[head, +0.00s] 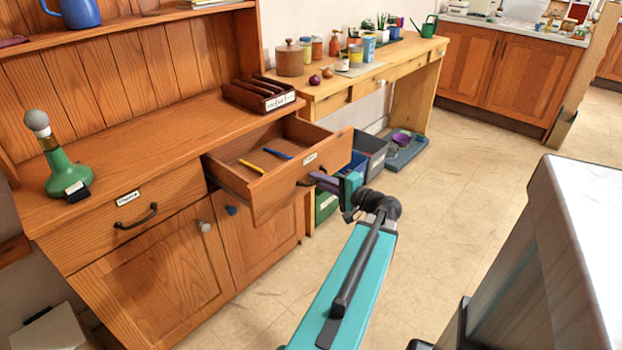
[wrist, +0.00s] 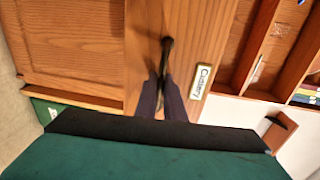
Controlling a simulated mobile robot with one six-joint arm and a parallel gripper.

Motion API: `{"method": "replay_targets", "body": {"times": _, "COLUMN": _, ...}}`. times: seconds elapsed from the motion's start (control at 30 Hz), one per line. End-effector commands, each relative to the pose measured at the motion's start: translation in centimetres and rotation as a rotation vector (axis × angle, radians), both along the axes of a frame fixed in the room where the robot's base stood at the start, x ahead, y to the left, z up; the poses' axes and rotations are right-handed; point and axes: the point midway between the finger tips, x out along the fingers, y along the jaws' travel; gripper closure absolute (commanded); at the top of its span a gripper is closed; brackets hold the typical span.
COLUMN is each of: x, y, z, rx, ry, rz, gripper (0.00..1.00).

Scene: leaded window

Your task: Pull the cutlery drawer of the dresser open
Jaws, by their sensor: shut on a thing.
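The wooden dresser (head: 120,235) stands at the left in the head view. Its cutlery drawer (head: 275,196) is pulled well out, and a yellow and a blue item lie inside it. The drawer front shows in the wrist view (wrist: 190,30) with a label reading "Cutlery" (wrist: 201,82). My gripper (head: 318,178) is at the drawer front, shut on the dark bar handle (wrist: 166,55). In the wrist view its two purple fingers (wrist: 166,98) close around the handle's near part. In the head view the fingers partly hide the handle.
A second drawer (head: 125,217) at the left is shut. A green bottle (head: 65,170) and a box of dark items (head: 262,94) stand on the dresser top. Bins (head: 370,150) sit under the wooden bench beyond. A grey-white counter (head: 570,230) is at the right. Open floor (head: 450,200) lies between.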

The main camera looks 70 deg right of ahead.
Motion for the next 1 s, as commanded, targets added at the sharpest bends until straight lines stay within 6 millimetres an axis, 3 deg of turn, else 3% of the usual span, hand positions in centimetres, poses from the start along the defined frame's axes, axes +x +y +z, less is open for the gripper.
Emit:
{"method": "replay_targets", "body": {"times": 0.4, "x": -0.32, "y": 0.11, "z": -0.06, "rx": 0.001, "ry": 0.002, "rz": 0.001, "gripper": 1.0}}
{"method": "replay_targets", "body": {"times": 0.43, "x": -0.31, "y": 0.1, "z": -0.05, "rx": 0.001, "ry": 0.002, "rz": 0.001, "gripper": 0.88}}
{"method": "replay_targets", "body": {"times": 0.53, "x": -0.31, "y": 0.1, "z": -0.04, "rx": 0.0, "ry": 0.001, "rz": 0.001, "gripper": 0.73}}
{"method": "replay_targets", "body": {"times": 1.0, "x": -0.79, "y": 0.24, "z": 0.06, "rx": 0.0, "ry": 0.0, "rz": 0.0, "gripper": 0.73}}
